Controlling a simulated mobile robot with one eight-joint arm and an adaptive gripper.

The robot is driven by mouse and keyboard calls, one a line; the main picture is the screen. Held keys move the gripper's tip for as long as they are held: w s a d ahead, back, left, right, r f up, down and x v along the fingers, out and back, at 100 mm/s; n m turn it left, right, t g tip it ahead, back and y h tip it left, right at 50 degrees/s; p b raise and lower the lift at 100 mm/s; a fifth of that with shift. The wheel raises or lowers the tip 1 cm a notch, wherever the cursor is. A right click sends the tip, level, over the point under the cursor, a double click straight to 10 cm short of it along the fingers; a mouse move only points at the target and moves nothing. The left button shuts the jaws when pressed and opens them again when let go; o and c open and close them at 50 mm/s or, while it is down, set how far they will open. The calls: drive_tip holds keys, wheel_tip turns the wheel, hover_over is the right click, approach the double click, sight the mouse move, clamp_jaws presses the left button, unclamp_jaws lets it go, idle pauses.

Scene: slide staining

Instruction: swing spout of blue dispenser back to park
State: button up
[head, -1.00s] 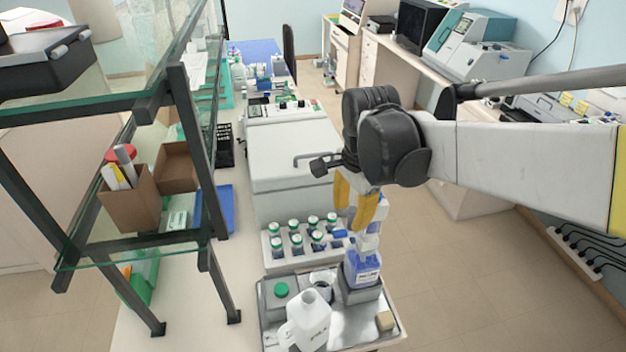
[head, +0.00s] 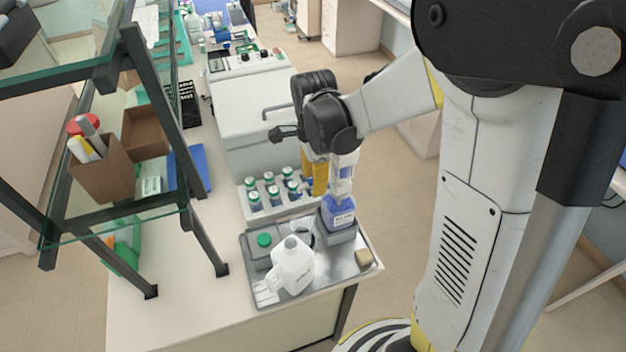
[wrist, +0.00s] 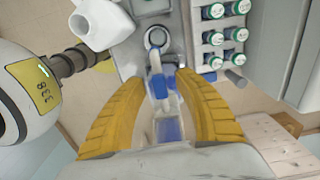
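The blue dispenser (head: 338,211) stands upright on a grey block at the right of the metal tray (head: 318,272). Its white and blue pump head rises above the bottle. In the wrist view the pump head (wrist: 157,62) and blue parts lie between my yellow fingers, with the blue bottle (wrist: 169,130) below. My gripper (head: 316,188) points down beside the pump column in the head view, and its fingertips stand apart in the wrist view (wrist: 165,76). I cannot tell whether either finger touches the spout. The spout's direction is partly hidden by the fingers in the head view.
A rack of green-capped bottles (head: 270,195) stands behind. A glass-shelved frame (head: 165,125) rises at the left. The floor is clear on the right.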

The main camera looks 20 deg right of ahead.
drive_tip(key=shift+f, duration=0.1)
clamp_jaws()
drive_tip(key=shift+s, duration=0.15)
drive_tip(key=s+d+n+b, duration=0.3)
drive_tip(key=s+d+n, duration=0.4)
drive_tip(key=n, duration=1.1)
drive_tip(key=shift+s+d+b, duration=0.15)
drive_tip(key=shift+d+b, duration=0.1)
drive_tip(key=shift+b, duration=0.15)
idle(0.3)
